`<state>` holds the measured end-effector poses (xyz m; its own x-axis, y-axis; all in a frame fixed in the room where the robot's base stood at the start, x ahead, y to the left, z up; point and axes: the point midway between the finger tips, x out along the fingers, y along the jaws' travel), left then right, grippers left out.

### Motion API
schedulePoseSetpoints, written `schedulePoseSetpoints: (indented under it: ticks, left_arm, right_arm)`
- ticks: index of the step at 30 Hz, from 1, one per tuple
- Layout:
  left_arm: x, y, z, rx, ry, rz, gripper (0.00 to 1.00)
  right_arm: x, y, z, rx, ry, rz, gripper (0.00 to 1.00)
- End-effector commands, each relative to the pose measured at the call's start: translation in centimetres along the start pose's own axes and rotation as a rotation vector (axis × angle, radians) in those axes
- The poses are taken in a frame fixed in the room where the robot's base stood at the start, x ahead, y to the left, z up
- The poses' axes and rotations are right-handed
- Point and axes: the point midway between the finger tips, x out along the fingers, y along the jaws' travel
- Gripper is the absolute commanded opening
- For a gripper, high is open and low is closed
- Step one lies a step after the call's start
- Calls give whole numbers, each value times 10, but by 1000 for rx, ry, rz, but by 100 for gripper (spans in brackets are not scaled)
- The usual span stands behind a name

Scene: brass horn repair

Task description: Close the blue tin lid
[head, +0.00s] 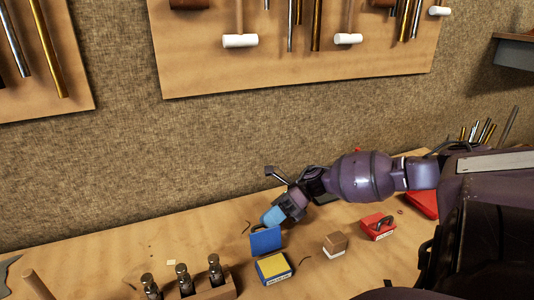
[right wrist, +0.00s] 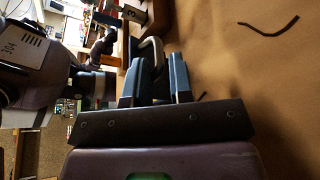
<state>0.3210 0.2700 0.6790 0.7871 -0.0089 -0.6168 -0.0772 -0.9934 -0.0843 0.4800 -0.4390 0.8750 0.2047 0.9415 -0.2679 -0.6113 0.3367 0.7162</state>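The blue tin (head: 287,276) stands near the front of the bench, with a yellow block or pad showing in it. Its blue lid (head: 265,240) stands up at the tin's back side, so the tin is open. My right gripper (head: 271,217) is just above and behind the lid, its light-blue fingers pointing down and left. I cannot tell whether they touch the lid. In the right wrist view the two fingers of this gripper (right wrist: 155,80) are apart with a gap between them. The tin is not clear there. My left gripper does not show.
A wooden rack with dark bottles (head: 184,280) stands left of the tin. To the right are a small brown-topped box (head: 335,245) and a red box with a dark handle (head: 378,227). Thin dark strips lie on the bench. A tool board (head: 290,70) hangs behind.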

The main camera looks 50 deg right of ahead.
Motion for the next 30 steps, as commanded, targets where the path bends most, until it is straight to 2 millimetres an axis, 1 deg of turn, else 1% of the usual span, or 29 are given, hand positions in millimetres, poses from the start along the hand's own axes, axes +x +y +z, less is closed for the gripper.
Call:
schedulePoseSetpoints:
  ticks: [4,12,13,15,17,26,30]
  left_arm:
    - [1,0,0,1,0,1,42]
    - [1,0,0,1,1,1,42]
    - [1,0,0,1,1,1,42]
    - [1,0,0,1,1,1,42]
    - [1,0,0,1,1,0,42]
    - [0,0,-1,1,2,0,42]
    - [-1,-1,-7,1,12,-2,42]
  right_arm:
    - [8,0,0,0,0,0,21]
    - [8,0,0,0,-1,0,21]
    - [8,0,0,0,-1,0,20]
    - [8,0,0,0,-1,0,9]
    - [8,0,0,0,-1,0,0]
    - [8,1,0,-2,-1,-1,0]
    - [5,4,0,-16,-3,-6,0]
